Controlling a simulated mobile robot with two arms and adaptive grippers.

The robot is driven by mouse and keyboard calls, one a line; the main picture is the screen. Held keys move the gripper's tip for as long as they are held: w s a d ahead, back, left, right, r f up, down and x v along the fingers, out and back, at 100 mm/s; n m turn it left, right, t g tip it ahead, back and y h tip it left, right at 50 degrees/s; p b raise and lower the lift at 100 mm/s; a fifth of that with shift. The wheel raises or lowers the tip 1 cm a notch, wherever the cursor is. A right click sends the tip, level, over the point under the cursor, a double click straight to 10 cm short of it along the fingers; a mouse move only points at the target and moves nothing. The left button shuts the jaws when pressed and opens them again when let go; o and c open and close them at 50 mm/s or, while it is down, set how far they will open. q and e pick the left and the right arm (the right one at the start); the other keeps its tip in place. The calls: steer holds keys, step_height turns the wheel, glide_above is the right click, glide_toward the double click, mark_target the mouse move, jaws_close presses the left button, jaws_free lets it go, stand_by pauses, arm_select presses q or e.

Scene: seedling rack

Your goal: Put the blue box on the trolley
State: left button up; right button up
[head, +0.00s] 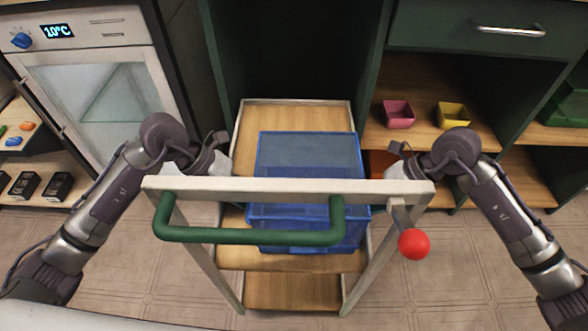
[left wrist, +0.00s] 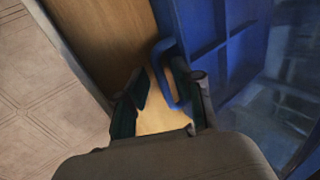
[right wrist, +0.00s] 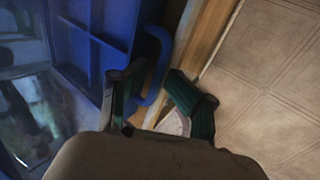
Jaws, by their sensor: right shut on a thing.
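The blue box (head: 310,147) is over the trolley's upper wooden deck (head: 295,112) in the head view, partly hidden behind the trolley's pale crossbar (head: 290,190). I cannot tell whether it rests on the deck. My left gripper (head: 222,165) is at its left side; in the left wrist view its open fingers (left wrist: 165,98) are either side of the box's left handle (left wrist: 165,62). My right gripper (head: 392,168) is at the right side; in the right wrist view its fingers (right wrist: 155,98) are shut on the right handle (right wrist: 158,65).
The trolley's green push handle (head: 250,236) and a lever with a red ball (head: 413,244) are on the near side. An oven-like cabinet (head: 110,60) stands at left. Shelves at right hold a pink pot (head: 398,114) and a yellow pot (head: 453,115). Tiled floor lies around.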

arm_select(q)
steer(key=v, duration=0.7)
arm_select(e)
steer(key=shift+a, duration=0.2)
steer(key=shift+d+r, duration=0.1)
steer(key=shift+r, duration=0.05)
steer(key=v, duration=1.2)
arm_select(q)
steer(key=shift+r, duration=0.15)
